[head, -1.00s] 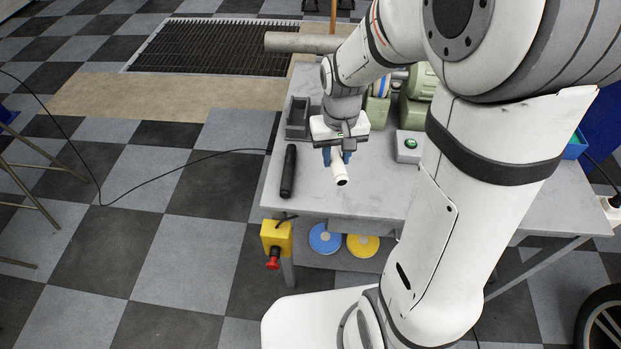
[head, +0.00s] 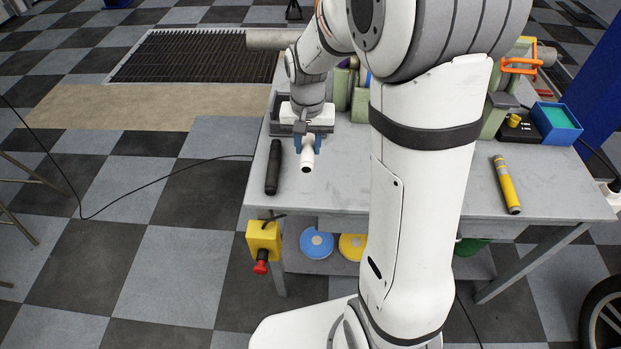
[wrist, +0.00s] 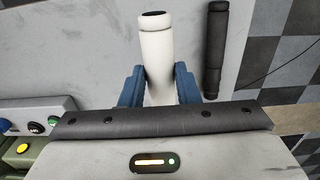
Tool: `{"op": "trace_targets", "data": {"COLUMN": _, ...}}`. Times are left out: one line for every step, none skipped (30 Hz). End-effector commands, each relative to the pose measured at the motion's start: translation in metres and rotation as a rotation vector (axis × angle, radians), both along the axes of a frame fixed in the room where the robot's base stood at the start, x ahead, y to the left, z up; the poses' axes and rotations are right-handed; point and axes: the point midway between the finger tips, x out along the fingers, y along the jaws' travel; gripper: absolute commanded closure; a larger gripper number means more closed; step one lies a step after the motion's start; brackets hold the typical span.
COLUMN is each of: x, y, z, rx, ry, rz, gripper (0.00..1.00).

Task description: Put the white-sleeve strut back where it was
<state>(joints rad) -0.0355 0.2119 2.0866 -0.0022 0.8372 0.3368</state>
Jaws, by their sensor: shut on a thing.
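The white-sleeve strut (head: 307,160) is a short white cylinder with a dark end. My gripper (head: 308,145) is shut on it, with blue fingers on both sides, over the left part of the grey table (head: 345,195). In the wrist view the strut (wrist: 156,50) stands out from between the fingers (wrist: 158,72), its dark-capped end at the top. Whether it touches the table is unclear. A black strut (head: 273,167) lies beside it to the left, apart from it and roughly parallel; it also shows in the wrist view (wrist: 216,50).
A yellow strut (head: 507,185) lies on the right of the table. A dark grey tray (head: 281,128) is behind my gripper. A blue bin (head: 556,123) stands back right. A yellow box with a red button (head: 263,240) hangs at the front left edge. My arm hides the table's middle.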

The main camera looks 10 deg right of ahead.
Motion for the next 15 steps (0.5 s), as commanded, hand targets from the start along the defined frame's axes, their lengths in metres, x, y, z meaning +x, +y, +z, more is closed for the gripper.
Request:
{"op": "trace_targets", "data": {"x": 0.001, "y": 0.000, "z": -0.010, "rx": -0.001, "ry": 0.004, "rz": -0.007, "gripper": 0.94}}
{"op": "trace_targets", "data": {"x": 0.001, "y": 0.000, "z": -0.015, "rx": 0.000, "ry": 0.005, "rz": -0.010, "gripper": 0.94}}
{"op": "trace_targets", "data": {"x": 0.001, "y": 0.000, "z": -0.022, "rx": 0.000, "ry": 0.006, "rz": -0.012, "gripper": 0.94}}
{"op": "trace_targets", "data": {"x": 0.001, "y": 0.000, "z": -0.028, "rx": 0.000, "ry": 0.006, "rz": -0.012, "gripper": 0.94}}
{"op": "trace_targets", "data": {"x": 0.001, "y": 0.000, "z": -0.033, "rx": 0.000, "ry": 0.006, "rz": -0.011, "gripper": 0.94}}
{"op": "trace_targets", "data": {"x": 0.001, "y": 0.000, "z": -0.040, "rx": 0.000, "ry": 0.005, "rz": -0.011, "gripper": 0.94}}
{"op": "trace_targets", "data": {"x": 0.001, "y": 0.000, "z": -0.045, "rx": 0.000, "ry": 0.006, "rz": -0.011, "gripper": 0.94}}
{"op": "trace_targets", "data": {"x": 0.001, "y": 0.000, "z": -0.049, "rx": -0.001, "ry": 0.004, "rz": -0.011, "gripper": 0.94}}
{"op": "trace_targets", "data": {"x": 0.001, "y": 0.000, "z": -0.053, "rx": 0.000, "ry": 0.003, "rz": -0.011, "gripper": 0.94}}
{"op": "trace_targets", "data": {"x": 0.001, "y": 0.000, "z": -0.056, "rx": 0.000, "ry": 0.003, "rz": -0.010, "gripper": 0.94}}
{"op": "trace_targets", "data": {"x": 0.001, "y": 0.000, "z": -0.058, "rx": 0.000, "ry": 0.002, "rz": -0.010, "gripper": 0.94}}
{"op": "trace_targets", "data": {"x": 0.002, "y": 0.000, "z": -0.060, "rx": 0.000, "ry": 0.002, "rz": -0.010, "gripper": 0.94}}
{"op": "trace_targets", "data": {"x": 0.002, "y": 0.000, "z": -0.062, "rx": 0.000, "ry": 0.002, "rz": -0.010, "gripper": 0.94}}
{"op": "trace_targets", "data": {"x": 0.001, "y": 0.000, "z": -0.065, "rx": 0.000, "ry": 0.002, "rz": -0.010, "gripper": 0.94}}
{"op": "trace_targets", "data": {"x": 0.001, "y": 0.000, "z": -0.069, "rx": 0.000, "ry": 0.003, "rz": -0.010, "gripper": 0.94}}
